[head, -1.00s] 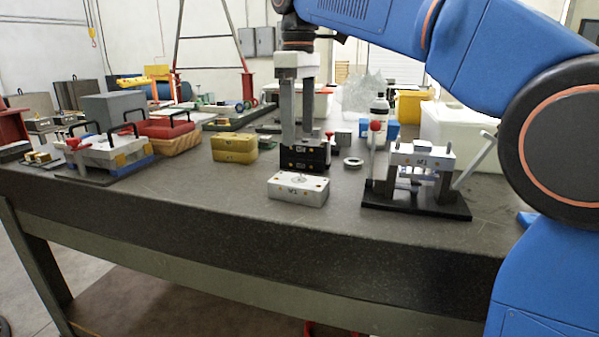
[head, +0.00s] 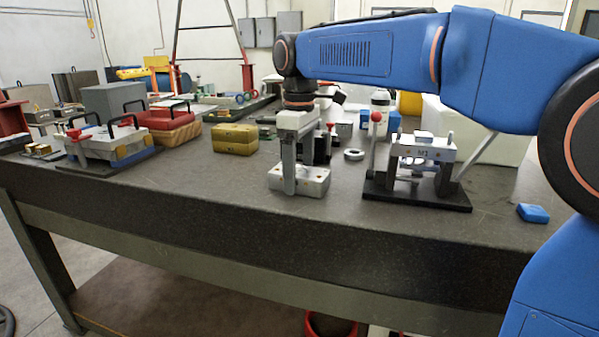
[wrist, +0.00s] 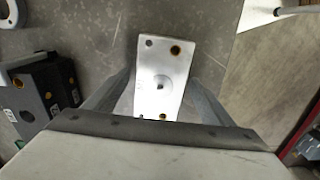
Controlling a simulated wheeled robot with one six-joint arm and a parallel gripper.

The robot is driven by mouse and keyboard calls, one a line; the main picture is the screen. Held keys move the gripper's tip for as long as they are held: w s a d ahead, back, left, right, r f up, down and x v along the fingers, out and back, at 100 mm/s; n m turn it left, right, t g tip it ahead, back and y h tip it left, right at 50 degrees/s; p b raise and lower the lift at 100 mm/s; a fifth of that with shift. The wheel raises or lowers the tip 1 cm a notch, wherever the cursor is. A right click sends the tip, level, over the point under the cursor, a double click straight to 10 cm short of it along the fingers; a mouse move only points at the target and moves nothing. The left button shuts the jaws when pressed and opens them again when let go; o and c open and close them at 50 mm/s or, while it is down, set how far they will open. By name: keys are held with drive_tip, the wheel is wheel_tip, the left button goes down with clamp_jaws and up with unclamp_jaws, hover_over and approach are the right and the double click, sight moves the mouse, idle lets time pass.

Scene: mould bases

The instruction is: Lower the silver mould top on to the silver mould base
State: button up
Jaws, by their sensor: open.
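A silver mould block (head: 314,181) with brass-ringed holes lies flat on the bench. In the wrist view its top face (wrist: 162,58) shows a round central recess; it looks like the mould top. My gripper (head: 298,172) is lowered over this block, pointing down. In the wrist view the open fingers (wrist: 161,84) lie on either side of it, with small gaps. One finger covers part of the block in the head view. Another silver mould block (head: 424,148), marked M1, sits in a black-footed stand to the right; it looks like the base, though I cannot tell for sure.
A black mould block (head: 322,147) stands close behind my gripper, also in the wrist view (wrist: 42,92). A metal ring (head: 353,155) lies nearby. A yellow block (head: 235,138) is left; the bench front is clear.

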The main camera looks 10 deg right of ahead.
drive_tip(key=c, duration=1.9)
drive_tip(key=shift+r, duration=0.5)
drive_tip(key=shift+r, duration=0.35)
drive_tip(key=shift+r, duration=0.35)
drive_tip(key=shift+r, duration=0.25)
